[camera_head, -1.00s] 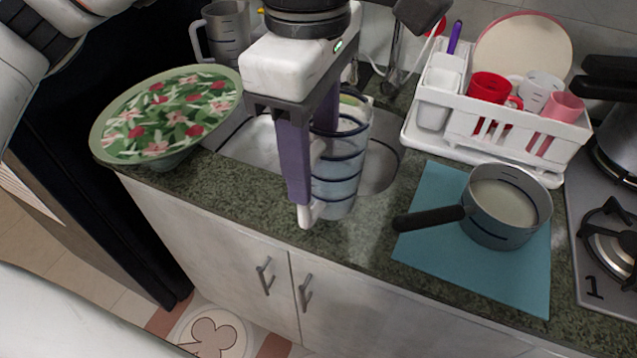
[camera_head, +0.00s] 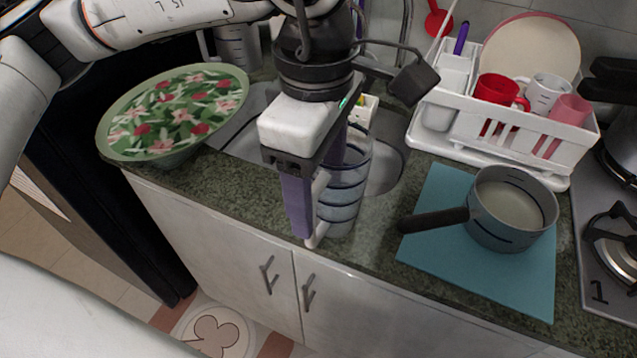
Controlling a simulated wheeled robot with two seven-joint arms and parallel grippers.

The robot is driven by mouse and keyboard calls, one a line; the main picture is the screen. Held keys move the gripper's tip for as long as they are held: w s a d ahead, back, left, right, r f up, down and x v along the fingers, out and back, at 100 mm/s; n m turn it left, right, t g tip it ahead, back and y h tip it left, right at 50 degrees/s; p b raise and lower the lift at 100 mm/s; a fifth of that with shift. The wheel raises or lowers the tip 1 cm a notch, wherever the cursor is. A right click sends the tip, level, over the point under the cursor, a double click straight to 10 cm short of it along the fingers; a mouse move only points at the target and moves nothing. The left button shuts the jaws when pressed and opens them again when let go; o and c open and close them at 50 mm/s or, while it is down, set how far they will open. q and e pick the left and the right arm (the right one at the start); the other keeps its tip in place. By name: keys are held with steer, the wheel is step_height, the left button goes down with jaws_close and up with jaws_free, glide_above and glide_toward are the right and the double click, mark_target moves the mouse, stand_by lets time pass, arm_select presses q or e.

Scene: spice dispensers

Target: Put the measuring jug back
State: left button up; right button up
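The measuring jug (camera_head: 347,200) appears as a tall, clear vessel with dark horizontal bands. It is upright over the counter in front of the sink, close to the front edge. I cannot tell whether its base touches the counter. My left gripper (camera_head: 309,226) points down at the jug's left side, with purple fingers beside a pale handle-like part. It seems shut on the jug, though the contact is partly hidden. The gripper body covers part of the jug's top. My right gripper is not in view.
A floral bowl (camera_head: 170,112) stands left of the sink (camera_head: 385,172). A grey metal jug (camera_head: 238,48) is behind. A saucepan (camera_head: 510,210) on a blue mat (camera_head: 438,262) and a dish rack (camera_head: 505,155) with cups are right. Bare counter (camera_head: 375,240) lies between jug and mat.

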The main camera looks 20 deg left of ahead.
arm_select(q)
step_height(320, 180, up, 12)
steer(key=shift+s+r, duration=0.15)
steer(key=shift+s, duration=0.05)
stand_by(0.5)
stand_by(1.6)
